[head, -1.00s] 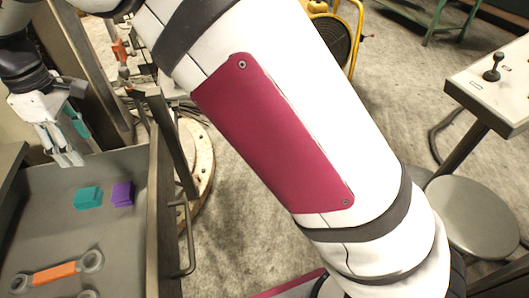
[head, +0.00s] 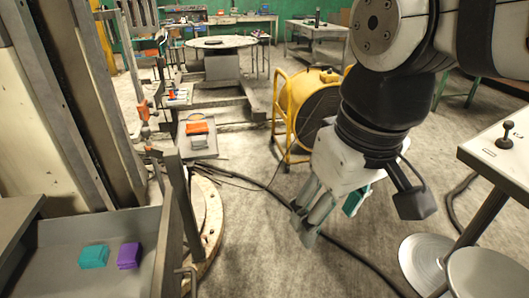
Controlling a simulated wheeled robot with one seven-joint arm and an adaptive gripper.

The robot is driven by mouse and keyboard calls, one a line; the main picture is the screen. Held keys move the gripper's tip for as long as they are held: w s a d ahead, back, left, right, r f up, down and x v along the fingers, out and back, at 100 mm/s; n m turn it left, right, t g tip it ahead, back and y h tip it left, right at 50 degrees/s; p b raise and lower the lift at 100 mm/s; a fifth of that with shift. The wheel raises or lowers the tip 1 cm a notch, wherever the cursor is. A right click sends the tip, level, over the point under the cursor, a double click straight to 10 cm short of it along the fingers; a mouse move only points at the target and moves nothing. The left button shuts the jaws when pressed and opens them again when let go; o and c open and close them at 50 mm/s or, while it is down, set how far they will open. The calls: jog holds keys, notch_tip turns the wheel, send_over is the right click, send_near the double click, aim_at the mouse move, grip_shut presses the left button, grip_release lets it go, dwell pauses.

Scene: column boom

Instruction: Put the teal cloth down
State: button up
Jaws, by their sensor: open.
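The teal cloth (head: 93,256) lies folded in the grey drawer (head: 60,281) at the lower left, beside a folded purple cloth (head: 129,255). A small gap separates the two. My gripper (head: 304,228) hangs over the concrete floor right of centre, well apart from the drawer and the cloth, with its fingers pointing down and to the left. It is open, with no cloth seen between its fingers. A small teal piece shows at the gripper's side; I cannot tell if it is part of the gripper.
The yellow reel (head: 309,98) stands behind my arm. A control desk (head: 500,150) and a round stool (head: 485,272) are at the right. An orange item (head: 197,128) sits on a grey tray farther back.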

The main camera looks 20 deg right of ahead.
jog(key=shift+m, duration=0.9)
jog(key=s+f, duration=0.1)
jog(key=s+d+f, duration=0.1)
jog(key=s, duration=0.2)
jog(key=shift+s+d+f, duration=0.3)
jog(key=shift+f, duration=0.1)
notch_tip(320, 180, up, 9)
jog(key=t+p, duration=0.2)
jog(key=p, duration=0.5)
jog(key=shift+p, duration=0.4)
jog(key=shift+o, duration=0.4)
jog(key=shift+d+r, duration=0.1)
